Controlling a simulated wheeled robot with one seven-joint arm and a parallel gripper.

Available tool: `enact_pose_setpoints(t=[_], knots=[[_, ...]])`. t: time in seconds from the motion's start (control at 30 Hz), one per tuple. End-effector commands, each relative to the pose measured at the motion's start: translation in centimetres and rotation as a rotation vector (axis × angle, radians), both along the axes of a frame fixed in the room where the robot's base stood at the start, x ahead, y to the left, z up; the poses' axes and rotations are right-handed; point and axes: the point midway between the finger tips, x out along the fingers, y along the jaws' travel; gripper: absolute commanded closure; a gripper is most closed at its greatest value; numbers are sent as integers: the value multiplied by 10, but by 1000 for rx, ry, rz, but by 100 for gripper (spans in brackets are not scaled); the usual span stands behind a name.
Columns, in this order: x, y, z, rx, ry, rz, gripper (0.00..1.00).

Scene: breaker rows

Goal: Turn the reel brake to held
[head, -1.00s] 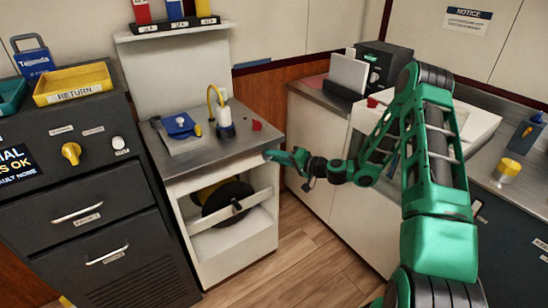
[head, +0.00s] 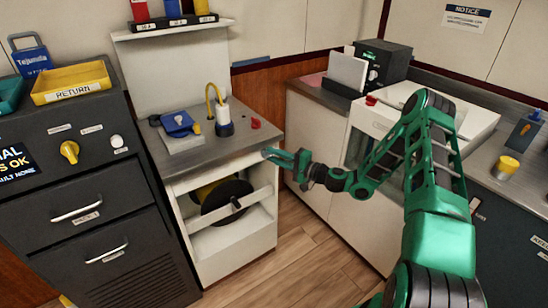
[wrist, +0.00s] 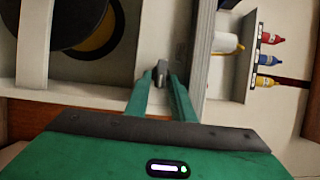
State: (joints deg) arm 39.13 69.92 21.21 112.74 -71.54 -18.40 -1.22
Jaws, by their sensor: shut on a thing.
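The reel unit is a white cabinet (head: 235,240) with a black reel (head: 225,196) and a yellow core behind a white front rail (head: 215,216). My gripper (head: 268,154) is at the cabinet's upper right front corner, just below the countertop edge. In the wrist view my gripper (wrist: 162,82) is shut on a small grey lever (wrist: 161,68) on the white front, beside the reel opening. I take this lever to be the reel brake. My fingers hide most of it, and any held marking is not readable.
A dark drawer cabinet (head: 80,190) stands left. A white sink counter (head: 315,150) stands right. Wood floor (head: 300,255) is clear between.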

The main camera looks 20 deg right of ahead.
Motion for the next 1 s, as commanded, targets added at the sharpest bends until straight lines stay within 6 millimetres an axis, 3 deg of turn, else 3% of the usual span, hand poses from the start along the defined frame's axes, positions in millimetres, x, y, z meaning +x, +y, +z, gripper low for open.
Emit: enact_pose_setpoints(t=[0.27, 0.3, 0.33, 0.73, 1.0], knots=[[1, -2, -2, -6, 2, -5, 100], [1, -2, -2, -6, 2, -5, 71], [1, -2, -2, -6, 1, -5, 69], [-5, -7, -1, -2, 1, -3, 69], [-39, -37, -1, -2, 2, -6, 69]])
